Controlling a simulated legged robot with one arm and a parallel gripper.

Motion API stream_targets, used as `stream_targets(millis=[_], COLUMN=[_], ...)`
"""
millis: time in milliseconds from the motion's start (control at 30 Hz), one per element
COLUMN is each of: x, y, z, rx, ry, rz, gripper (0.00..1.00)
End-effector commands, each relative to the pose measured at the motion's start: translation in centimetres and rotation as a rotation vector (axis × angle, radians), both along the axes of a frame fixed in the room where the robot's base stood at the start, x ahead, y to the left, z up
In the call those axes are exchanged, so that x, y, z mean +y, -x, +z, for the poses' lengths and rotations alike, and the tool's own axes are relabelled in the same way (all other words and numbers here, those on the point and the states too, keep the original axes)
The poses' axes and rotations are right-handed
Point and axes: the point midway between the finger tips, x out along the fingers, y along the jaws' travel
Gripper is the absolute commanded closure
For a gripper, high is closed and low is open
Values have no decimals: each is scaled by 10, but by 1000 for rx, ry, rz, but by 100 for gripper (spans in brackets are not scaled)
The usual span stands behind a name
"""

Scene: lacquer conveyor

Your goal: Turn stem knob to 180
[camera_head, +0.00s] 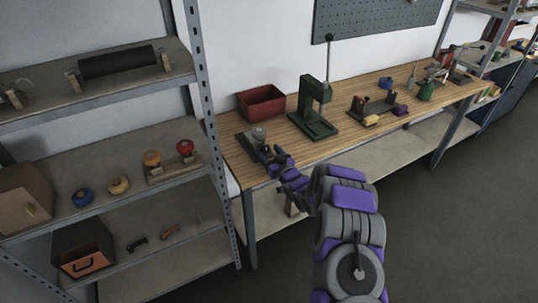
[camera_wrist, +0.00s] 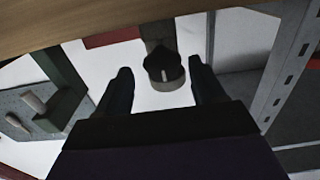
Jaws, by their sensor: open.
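The stem knob (camera_wrist: 163,66) is a dark round knob with a light pointer line on a grey base. In the wrist view the line points down the picture, toward my gripper. In the head view the grey knob fixture (camera_head: 259,134) stands at the near left end of the wooden workbench (camera_head: 335,148), partly hidden by my gripper. My gripper (camera_head: 272,155) is beside it. In the wrist view my gripper (camera_wrist: 160,82) is open, with one finger on each side of the knob and visible gaps.
A red bin (camera_head: 261,102) and a green press (camera_head: 313,112) stand behind and right of the fixture. A metal shelf post (camera_head: 208,95) rises close on the left. Shelves hold knobs and boxes. The floor (camera_head: 440,220) at right is clear.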

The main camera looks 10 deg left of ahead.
Motion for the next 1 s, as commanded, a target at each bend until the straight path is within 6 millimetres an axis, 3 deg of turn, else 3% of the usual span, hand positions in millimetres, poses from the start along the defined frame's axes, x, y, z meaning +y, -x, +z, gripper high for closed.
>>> stream_targets(millis=[367,900,1000], x=[4,3,3], y=[-3,-3,-3], z=[0,0,0], rx=[-1,-1,-1], ry=[1,0,0], rz=[1,1,1], gripper=[32,83,86])
